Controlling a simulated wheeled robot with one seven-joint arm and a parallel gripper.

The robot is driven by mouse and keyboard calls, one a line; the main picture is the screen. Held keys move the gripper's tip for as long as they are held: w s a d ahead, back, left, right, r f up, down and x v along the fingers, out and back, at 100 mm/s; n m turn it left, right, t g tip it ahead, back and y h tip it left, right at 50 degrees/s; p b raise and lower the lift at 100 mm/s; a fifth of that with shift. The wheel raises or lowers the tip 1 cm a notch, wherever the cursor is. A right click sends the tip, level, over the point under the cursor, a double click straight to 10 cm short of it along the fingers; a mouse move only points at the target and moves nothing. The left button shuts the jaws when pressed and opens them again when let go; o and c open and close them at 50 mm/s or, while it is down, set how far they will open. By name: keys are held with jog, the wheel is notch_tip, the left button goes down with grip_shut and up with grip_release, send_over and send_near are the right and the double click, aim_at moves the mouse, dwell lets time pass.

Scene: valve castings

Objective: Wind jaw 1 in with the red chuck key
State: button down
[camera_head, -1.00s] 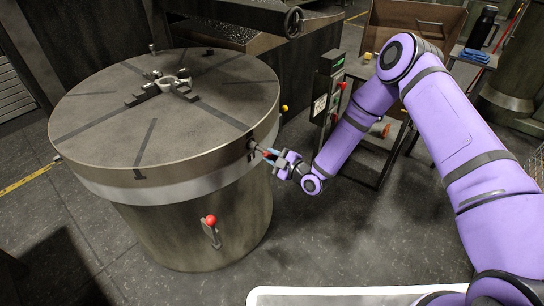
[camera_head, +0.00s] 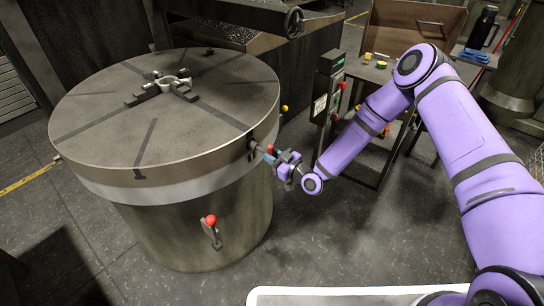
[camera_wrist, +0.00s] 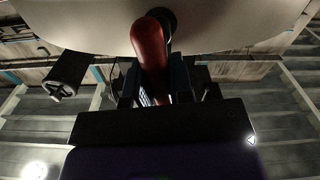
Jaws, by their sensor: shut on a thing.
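The round chuck table (camera_head: 100,120) stands at the left with slots across its top. A pale ring-shaped casting (camera_head: 172,80) sits near its middle, with dark jaws (camera_head: 187,95) around it; I cannot read which is jaw 1. My gripper (camera_head: 276,156) is at the right side of the table's rim. It is shut on the red chuck key (camera_wrist: 150,45), whose red handle stands between the fingers in the wrist view. The key's shank points at the dark socket (camera_head: 252,147) in the rim. The key's tip is hidden, so I cannot tell how deep it sits.
A red-knobbed lever (camera_head: 211,222) sticks out of the table's front side. A control box (camera_head: 328,85) stands behind my gripper.

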dwell(0.4)
jog(key=shift+n, duration=0.6)
jog(key=shift+m, duration=2)
jog(key=shift+m, duration=0.6)
jog(key=shift+r+m, duration=0.1)
jog(key=shift+m, duration=1.3)
